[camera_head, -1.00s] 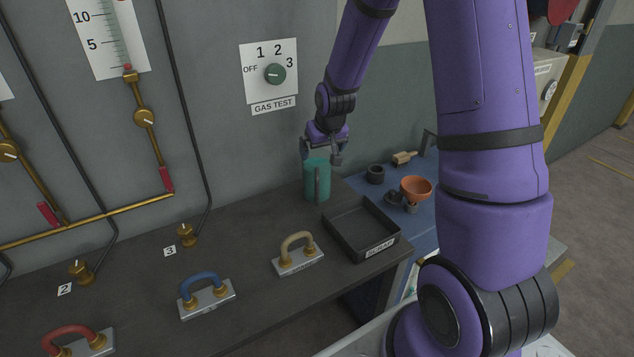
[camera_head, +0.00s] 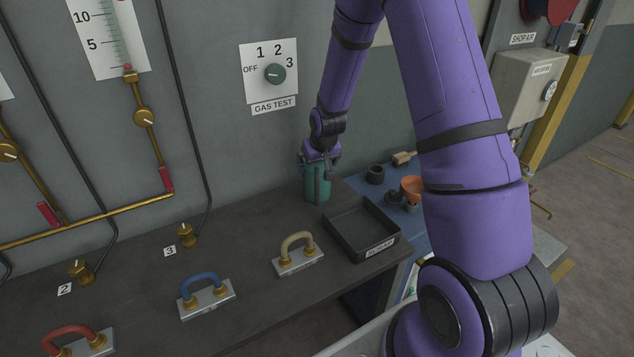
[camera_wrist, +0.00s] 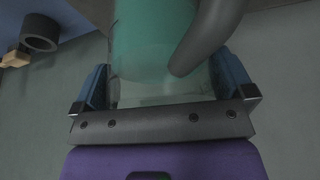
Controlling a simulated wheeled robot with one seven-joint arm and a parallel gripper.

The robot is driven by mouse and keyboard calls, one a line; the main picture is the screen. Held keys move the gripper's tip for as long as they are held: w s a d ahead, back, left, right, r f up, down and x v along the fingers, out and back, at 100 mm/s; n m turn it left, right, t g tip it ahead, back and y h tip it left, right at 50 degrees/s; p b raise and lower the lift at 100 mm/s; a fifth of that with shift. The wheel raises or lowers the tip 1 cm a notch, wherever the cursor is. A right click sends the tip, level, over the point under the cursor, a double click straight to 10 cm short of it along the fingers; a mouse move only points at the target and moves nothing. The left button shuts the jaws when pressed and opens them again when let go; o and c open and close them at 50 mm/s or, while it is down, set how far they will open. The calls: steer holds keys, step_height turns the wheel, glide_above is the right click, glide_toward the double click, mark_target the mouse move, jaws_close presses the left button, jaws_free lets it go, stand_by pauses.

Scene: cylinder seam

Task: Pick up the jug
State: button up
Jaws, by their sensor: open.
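The jug (camera_head: 316,187) is a teal, see-through vessel with a dark grey handle. It stands upright on the dark bench, against the wall side and left of the black tray. My gripper (camera_head: 318,169) is at the top of the jug, pointing down, with its fingers at the jug's sides. In the wrist view the jug (camera_wrist: 150,45) fills the space between the two blue finger pads of my gripper (camera_wrist: 165,88), and its grey handle shows toward the right finger. The gripper is open; whether either pad touches the jug is unclear.
A black tray (camera_head: 338,237) lies just right of the jug. A tan handle (camera_head: 297,241) and a blue handle (camera_head: 204,279) stand nearer on the bench. A blue surface to the right holds an orange funnel (camera_head: 411,187) and a dark ring (camera_head: 375,174).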

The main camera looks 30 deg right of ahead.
steer(key=shift+c, duration=0.5)
steer(key=c, duration=1.5)
steer(key=shift+r, duration=0.1)
